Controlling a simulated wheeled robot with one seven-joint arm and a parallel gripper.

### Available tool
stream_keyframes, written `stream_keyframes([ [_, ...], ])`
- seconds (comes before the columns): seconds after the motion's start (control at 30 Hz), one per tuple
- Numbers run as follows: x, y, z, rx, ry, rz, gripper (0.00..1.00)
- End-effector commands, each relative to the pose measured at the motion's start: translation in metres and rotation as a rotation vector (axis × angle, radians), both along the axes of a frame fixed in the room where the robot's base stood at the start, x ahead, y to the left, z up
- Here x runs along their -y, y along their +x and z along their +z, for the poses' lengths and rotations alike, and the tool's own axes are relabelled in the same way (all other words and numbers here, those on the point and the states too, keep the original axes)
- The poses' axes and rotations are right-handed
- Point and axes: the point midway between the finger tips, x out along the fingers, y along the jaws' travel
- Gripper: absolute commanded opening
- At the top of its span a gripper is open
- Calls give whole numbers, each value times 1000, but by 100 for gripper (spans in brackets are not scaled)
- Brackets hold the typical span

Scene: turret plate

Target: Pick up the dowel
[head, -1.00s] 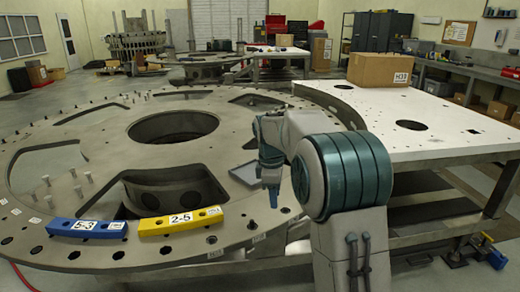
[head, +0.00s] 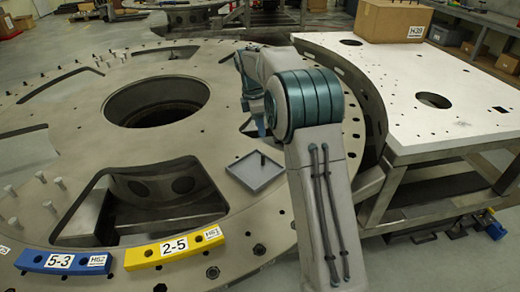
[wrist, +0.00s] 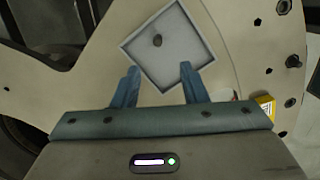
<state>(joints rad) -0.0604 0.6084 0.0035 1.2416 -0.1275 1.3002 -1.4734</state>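A small dark dowel (head: 263,158) stands in a shallow square grey tray (head: 254,178) on the turret plate. In the wrist view the dowel (wrist: 157,40) shows end-on inside the tray (wrist: 143,75), left of the tray's middle. My gripper (wrist: 159,68) is open, its two blue fingers apart and nothing between them. In the wrist view the fingertips overlap the tray's lower part, and the dowel lies beyond them, between their lines. In the head view my gripper (head: 258,126) is partly hidden by my arm, behind the tray.
The round turret plate (head: 225,130) has a large central hole and a cutout left of the tray. A blue block (head: 65,261) and a yellow block (head: 174,252) lie at its near edge. Several light pegs (head: 60,183) stand at left. A white-topped table (head: 440,60) with a cardboard box (head: 392,30) stands right.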

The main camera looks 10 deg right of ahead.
Motion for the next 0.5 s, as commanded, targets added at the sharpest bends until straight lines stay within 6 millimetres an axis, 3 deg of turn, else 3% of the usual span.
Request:
stream_keyframes([
  [0.33,8,-1,-60,-6,0,-3,39],
  [0.5,10,0,-80,-3,1,-1,39],
])
